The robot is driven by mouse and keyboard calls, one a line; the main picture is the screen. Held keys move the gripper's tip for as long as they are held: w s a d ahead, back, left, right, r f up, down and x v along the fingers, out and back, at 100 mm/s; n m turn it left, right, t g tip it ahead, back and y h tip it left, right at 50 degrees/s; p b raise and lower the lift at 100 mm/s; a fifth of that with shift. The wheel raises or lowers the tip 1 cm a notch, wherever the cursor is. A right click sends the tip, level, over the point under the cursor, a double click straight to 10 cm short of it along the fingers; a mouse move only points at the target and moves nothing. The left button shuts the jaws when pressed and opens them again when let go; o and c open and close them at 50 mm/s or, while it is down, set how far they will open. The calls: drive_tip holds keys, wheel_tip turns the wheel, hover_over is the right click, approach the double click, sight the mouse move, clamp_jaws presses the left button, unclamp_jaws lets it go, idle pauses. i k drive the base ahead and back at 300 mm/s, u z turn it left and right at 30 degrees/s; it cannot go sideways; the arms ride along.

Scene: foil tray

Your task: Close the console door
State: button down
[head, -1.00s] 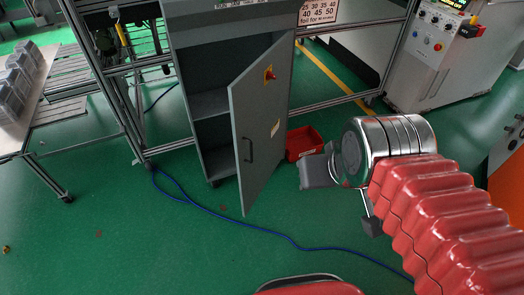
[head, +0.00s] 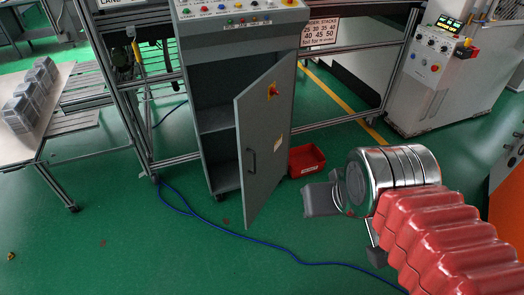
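The grey console (head: 207,65) stands upright near the middle of the head view, with coloured buttons on its sloped top. Its door (head: 260,150) is hinged on the right side and stands open, swung out toward me. Shelves show in the dark inside, left of the door.
A red bin (head: 306,160) sits on the floor right of the door. A blue cable (head: 245,236) crosses the green floor in front. A table with clear boxes (head: 31,96) is at left, a control cabinet (head: 433,85) at right.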

sight(263, 120)
drive_tip(key=u, duration=0.2)
drive_tip(key=i, duration=0.55)
drive_tip(key=u, duration=0.65)
drive_tip(key=i, duration=0.8)
drive_tip(key=u, duration=0.2)
